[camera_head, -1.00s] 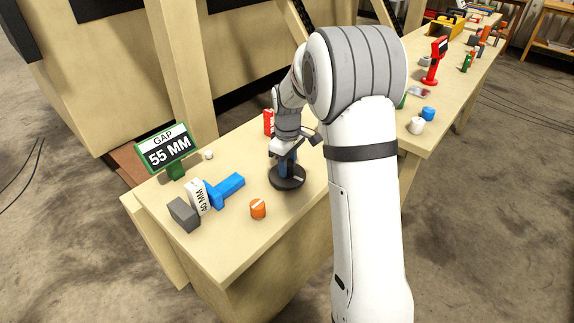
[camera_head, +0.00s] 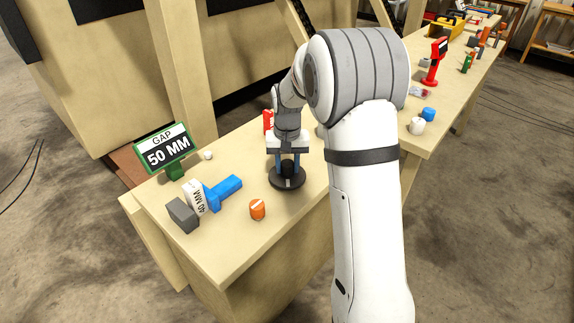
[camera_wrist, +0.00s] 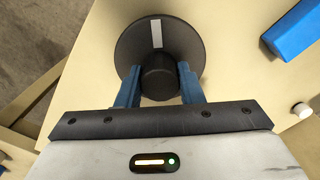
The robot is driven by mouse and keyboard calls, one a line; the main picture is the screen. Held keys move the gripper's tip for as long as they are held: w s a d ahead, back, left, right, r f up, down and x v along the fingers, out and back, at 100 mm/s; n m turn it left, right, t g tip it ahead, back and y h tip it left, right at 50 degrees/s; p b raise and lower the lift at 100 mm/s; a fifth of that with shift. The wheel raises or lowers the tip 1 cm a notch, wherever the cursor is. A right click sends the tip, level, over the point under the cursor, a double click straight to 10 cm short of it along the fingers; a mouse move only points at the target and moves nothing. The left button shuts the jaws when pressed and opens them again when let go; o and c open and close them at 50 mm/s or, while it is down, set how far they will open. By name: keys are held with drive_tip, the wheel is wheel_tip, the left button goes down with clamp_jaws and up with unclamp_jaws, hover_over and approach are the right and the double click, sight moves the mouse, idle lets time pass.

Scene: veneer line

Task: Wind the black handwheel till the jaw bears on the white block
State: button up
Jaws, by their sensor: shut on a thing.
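The black handwheel (camera_head: 287,180) lies flat on the bench and carries a white mark (camera_wrist: 155,34) on its face. My gripper (camera_wrist: 158,82) points down over it, its two blue fingers shut on the wheel's black knob (camera_wrist: 159,72). The white block (camera_head: 195,197), marked 40 MM, stands between a grey fixed block (camera_head: 182,214) and the blue jaw (camera_head: 222,191). The jaw looks close to the white block; I cannot tell if they touch. The gap sign (camera_head: 169,150) reads 50 MM. The blue jaw's bar shows in the wrist view (camera_wrist: 293,32).
An orange knob (camera_head: 257,209) stands in front of the handwheel. A small white knob (camera_head: 208,155) is near the sign. A red item (camera_head: 268,121) is behind my gripper. A white piece (camera_head: 417,126) and a blue piece (camera_head: 428,114) lie farther right.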

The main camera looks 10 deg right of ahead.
sight(287, 163)
drive_tip(key=m, duration=0.4)
drive_tip(key=shift+m, duration=2.2)
drive_tip(key=o, duration=1)
drive_tip(key=shift+c, duration=0.2)
wheel_tip(287, 163, up, 7)
drive_tip(key=shift+f+b, duration=0.1)
drive_tip(key=shift+b, duration=0.2)
drive_tip(key=shift+r, duration=0.55)
